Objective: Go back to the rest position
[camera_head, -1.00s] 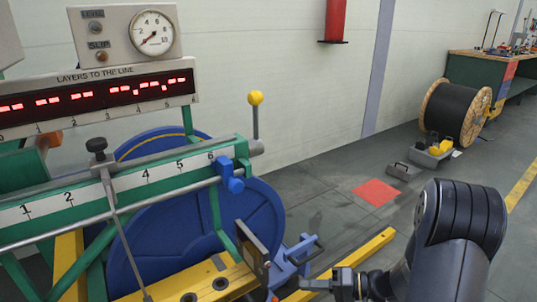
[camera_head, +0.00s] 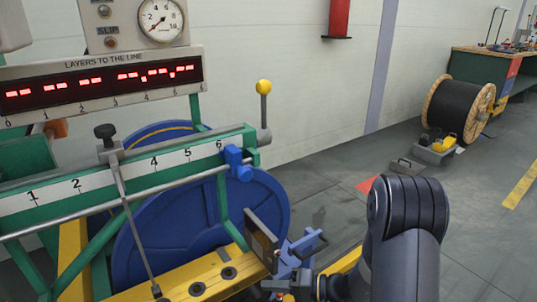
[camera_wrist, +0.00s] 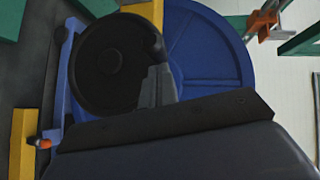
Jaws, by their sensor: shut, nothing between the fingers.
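My gripper (camera_head: 280,285) is low in the head view, at the right end of the machine's yellow beam, partly cut by the lower edge. In the wrist view its grey fingers (camera_wrist: 158,85) are together with nothing between them. They lie in front of a round black disc (camera_wrist: 108,62) and a large blue wheel (camera_wrist: 215,50); I cannot tell whether they touch anything. My dark arm rises to the right of the gripper in the head view.
The strander has a green rail (camera_head: 130,175), a blue clamp (camera_head: 237,162), a yellow-knobbed lever (camera_head: 264,88) and a blue vise-like part (camera_head: 300,248) near my gripper. Grey floor there is largely open.

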